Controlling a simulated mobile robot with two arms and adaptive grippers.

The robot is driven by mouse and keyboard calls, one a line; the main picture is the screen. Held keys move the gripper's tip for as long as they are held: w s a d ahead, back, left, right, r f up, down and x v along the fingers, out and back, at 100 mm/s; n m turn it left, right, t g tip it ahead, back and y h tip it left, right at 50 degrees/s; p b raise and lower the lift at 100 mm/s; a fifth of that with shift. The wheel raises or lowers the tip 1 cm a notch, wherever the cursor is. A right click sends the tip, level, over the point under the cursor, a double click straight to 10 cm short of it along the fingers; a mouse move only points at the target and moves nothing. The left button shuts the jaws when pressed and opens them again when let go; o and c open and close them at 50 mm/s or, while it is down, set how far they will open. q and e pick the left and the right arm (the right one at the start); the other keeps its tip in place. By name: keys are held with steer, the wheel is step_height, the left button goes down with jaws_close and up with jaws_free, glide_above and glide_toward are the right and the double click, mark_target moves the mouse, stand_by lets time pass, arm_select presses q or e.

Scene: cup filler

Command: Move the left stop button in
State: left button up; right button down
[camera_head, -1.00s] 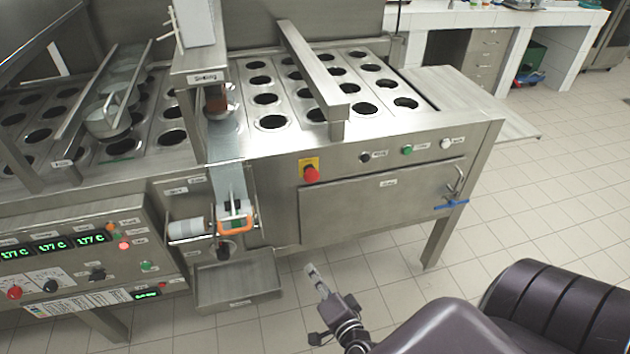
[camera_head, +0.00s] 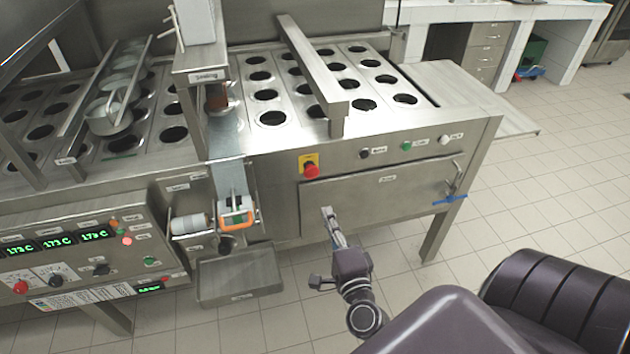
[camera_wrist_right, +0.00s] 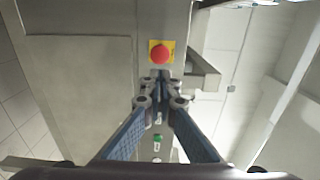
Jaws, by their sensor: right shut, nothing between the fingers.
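A red mushroom-shaped stop button (camera_head: 311,171) on a yellow plate sits on the front of the steel machine, left of a row of small knobs. It also shows near the top middle of the right wrist view (camera_wrist_right: 160,53), just beyond the fingertips. My right gripper (camera_head: 328,213) is shut and empty, its fingers pointing up toward the machine front. In the head view its tips are below and a little right of the button, apart from it. Another red button (camera_head: 19,287) is on the control panel at lower left. My left gripper is not in view.
A black (camera_head: 364,153), a green (camera_head: 406,146) and a white knob (camera_head: 444,140) lie right of the stop button. A blue-handled valve (camera_head: 450,199) is further right. A steel tray (camera_head: 240,277) juts out at lower left. The tiled floor is clear.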

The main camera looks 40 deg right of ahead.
mark_target(312, 175)
steer(key=p+x, duration=0.1)
steer(key=x, duration=1.1)
steer(key=shift+w+p, duration=0.2)
steer(key=shift+p, duration=0.2)
steer(key=shift+d, duration=0.1)
